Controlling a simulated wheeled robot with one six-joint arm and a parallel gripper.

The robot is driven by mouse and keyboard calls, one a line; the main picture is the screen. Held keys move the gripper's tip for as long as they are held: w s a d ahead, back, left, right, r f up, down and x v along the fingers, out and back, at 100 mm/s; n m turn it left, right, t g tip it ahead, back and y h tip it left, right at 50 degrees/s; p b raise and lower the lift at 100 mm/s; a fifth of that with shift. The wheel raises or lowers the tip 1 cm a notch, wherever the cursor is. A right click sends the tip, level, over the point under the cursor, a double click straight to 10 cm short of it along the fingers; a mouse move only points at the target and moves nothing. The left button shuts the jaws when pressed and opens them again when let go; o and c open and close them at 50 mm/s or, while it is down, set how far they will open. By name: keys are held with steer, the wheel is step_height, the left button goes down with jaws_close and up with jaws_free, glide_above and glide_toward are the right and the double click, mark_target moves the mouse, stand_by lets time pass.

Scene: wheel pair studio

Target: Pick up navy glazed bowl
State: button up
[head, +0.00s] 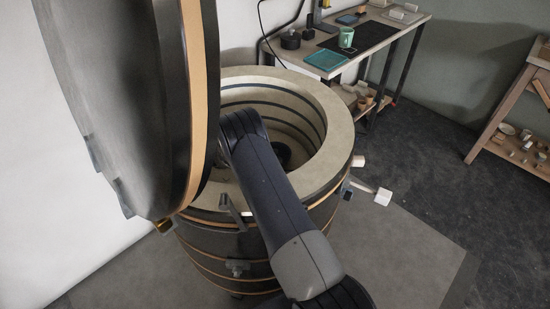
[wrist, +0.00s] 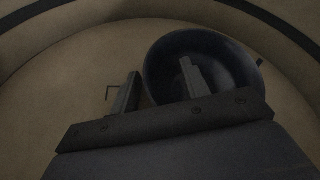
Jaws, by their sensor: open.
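The navy glazed bowl (wrist: 226,66) sits on the pale floor inside the round kiln, in the upper middle of the wrist view, and looks very dark. My gripper (wrist: 159,68) is open. Its right finger overlaps the bowl's inside in the picture, and its left finger stands outside the bowl's left edge. The near part of the bowl is hidden behind my gripper. I cannot tell whether either finger touches the bowl. In the head view my arm reaches down into the kiln (head: 333,118); a dark shape inside is too shaded to tell apart.
The kiln's curved wall (wrist: 70,22) closes around the bowl. Its thick open lid (head: 125,95) stands up at the left. A workbench (head: 385,32) with a green mug (head: 346,37) and teal tray (head: 325,60) stands behind, and a wooden shelf (head: 510,110) at the right.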

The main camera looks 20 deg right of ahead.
steer(key=shift+c, duration=0.4)
jaws_close()
steer(key=shift+r, duration=0.15)
